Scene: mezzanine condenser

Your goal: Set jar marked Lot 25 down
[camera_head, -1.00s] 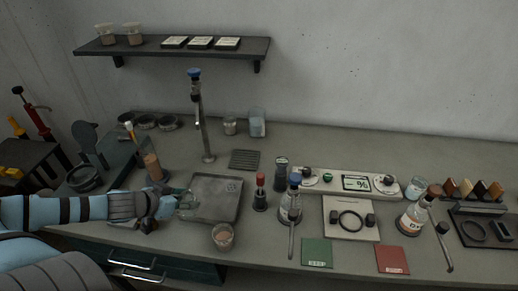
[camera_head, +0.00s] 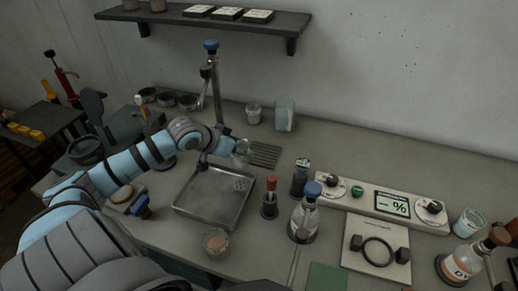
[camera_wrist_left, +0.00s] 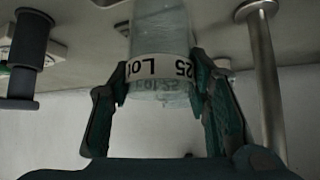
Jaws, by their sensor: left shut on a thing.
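My left gripper (camera_head: 229,148) is shut on a clear glass jar (camera_head: 241,151), behind the metal tray and by the left end of the dark slatted mat (camera_head: 266,155). In the left wrist view the gripper (camera_wrist_left: 158,80) has one finger on each side of the jar (camera_wrist_left: 160,38). My right gripper is not in view.
The square metal tray (camera_head: 207,212) lies in front of the jar, and a tall tap (camera_head: 216,90) stands behind it. A small jar (camera_head: 253,113) and a clear beaker (camera_head: 284,115) stand farther back. A red-topped bottle (camera_head: 270,200) and a dark cylinder (camera_head: 300,178) stand to the right.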

